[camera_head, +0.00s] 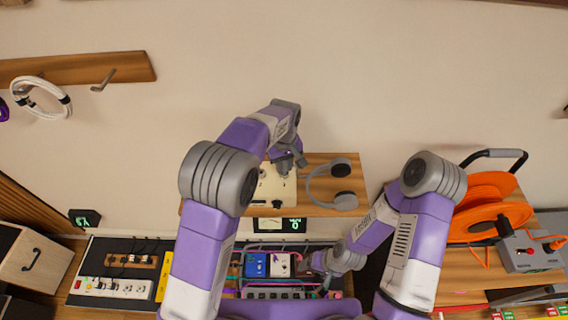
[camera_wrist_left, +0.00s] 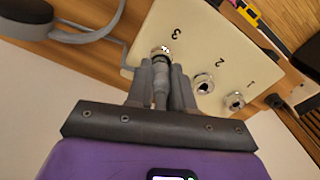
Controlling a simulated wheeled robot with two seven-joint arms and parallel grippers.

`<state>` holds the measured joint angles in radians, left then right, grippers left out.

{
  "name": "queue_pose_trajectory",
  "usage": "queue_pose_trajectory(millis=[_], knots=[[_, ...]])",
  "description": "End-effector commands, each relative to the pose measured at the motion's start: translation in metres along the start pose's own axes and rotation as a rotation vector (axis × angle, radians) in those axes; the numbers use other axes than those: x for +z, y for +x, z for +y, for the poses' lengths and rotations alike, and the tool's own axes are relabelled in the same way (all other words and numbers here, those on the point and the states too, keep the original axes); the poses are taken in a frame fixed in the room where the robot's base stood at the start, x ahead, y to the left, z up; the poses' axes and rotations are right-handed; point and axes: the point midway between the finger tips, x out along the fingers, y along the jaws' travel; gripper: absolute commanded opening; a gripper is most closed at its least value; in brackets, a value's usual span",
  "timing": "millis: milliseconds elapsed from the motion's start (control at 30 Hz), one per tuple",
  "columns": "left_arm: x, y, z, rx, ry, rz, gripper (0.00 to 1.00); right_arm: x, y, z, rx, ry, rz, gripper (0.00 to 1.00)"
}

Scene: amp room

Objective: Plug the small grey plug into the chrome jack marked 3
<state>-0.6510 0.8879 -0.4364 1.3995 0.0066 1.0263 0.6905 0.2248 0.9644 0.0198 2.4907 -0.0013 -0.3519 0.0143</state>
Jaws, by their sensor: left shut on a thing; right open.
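My left gripper (camera_head: 288,160) is over the cream jack box (camera_head: 272,190) on the wooden shelf. In the left wrist view the left gripper (camera_wrist_left: 161,84) is shut on the small grey plug (camera_wrist_left: 160,88). The plug's front end is at the chrome jack marked 3 (camera_wrist_left: 161,49), lined up with it. I cannot tell how deep it sits, as the plug and fingers hide part of the jack. Jacks 2 (camera_wrist_left: 203,83) and 1 (camera_wrist_left: 235,100) are empty. My right gripper (camera_head: 322,284) is open, low over the pedal board; its fingertips are hard to make out.
Below are a blue pedal (camera_head: 255,266), a white pedal (camera_head: 279,265) and cables. A power strip (camera_head: 110,288) is at left, an orange cable reel (camera_head: 490,205) at right.

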Motion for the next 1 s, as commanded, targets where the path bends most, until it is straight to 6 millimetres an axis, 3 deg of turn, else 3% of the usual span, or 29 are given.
queue_pose_trajectory(millis=[200, 233, 400, 733, 1000], knots=[[-0.001, 0.000, 0.000, 0.000, 0.000, 0.001, 0.00, 0.000, 0.000, 0.000, 0.000, 0.000, 0.000, 0.75], [-0.001, 0.000, 0.000, 0.000, 0.000, 0.002, 0.26, 0.000, 0.000, 0.000, 0.000, 0.000, 0.000, 0.75], [-0.001, 0.000, 0.000, 0.000, 0.000, 0.001, 0.51, 0.000, 0.000, 0.000, 0.000, 0.000, 0.000, 0.75], [-0.001, -0.004, 0.000, 0.002, 0.000, 0.002, 0.51, 0.000, 0.000, 0.000, 0.000, 0.000, 0.000, 0.75], [-0.001, -0.046, 0.001, 0.005, 0.000, 0.004, 0.51, 0.000, 0.000, 0.000, 0.000, 0.000, 0.000, 0.75]])
